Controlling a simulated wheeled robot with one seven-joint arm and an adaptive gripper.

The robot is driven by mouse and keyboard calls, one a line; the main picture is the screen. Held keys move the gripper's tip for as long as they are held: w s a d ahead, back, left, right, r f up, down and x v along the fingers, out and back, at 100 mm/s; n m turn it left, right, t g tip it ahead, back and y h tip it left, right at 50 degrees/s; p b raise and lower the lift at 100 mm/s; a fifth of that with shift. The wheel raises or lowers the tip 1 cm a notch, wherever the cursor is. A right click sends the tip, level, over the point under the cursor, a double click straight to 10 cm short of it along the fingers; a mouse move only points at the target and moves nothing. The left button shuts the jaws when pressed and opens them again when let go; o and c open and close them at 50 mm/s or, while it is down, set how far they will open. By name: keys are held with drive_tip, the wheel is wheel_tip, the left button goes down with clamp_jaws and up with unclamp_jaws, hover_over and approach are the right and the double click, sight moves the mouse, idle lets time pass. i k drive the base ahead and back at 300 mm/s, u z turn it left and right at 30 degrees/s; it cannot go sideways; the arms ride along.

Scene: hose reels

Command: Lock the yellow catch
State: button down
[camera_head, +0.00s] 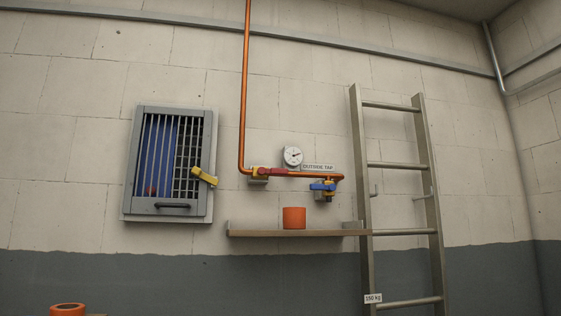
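The yellow catch (205,177) sits on the right side of a grey barred door (135,165) on the wall, left of centre. The catch is tilted, its upper left end over the bars and its lower right end past the frame's right edge. The door looks closed in its frame, and a dark handle (172,205) runs along its bottom. Behind the bars a blue shape and a small red thing show partly. I cannot tell from this view whether the catch is engaged. My gripper is not in view.
A copper pipe (243,90) comes down right of the door to a red lever (270,171), a gauge (292,156) and a blue tap lever (322,187). A ladder (428,170) leans at right. An orange ring (68,309) shows bottom left.

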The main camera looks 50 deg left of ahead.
sight(195, 171)
drive_tip(key=z, duration=0.2)
drive_tip(key=k, duration=1.4)
drive_tip(key=u, duration=1.9)
drive_tip(key=i, duration=0.95)
drive_tip(key=z, duration=0.05)
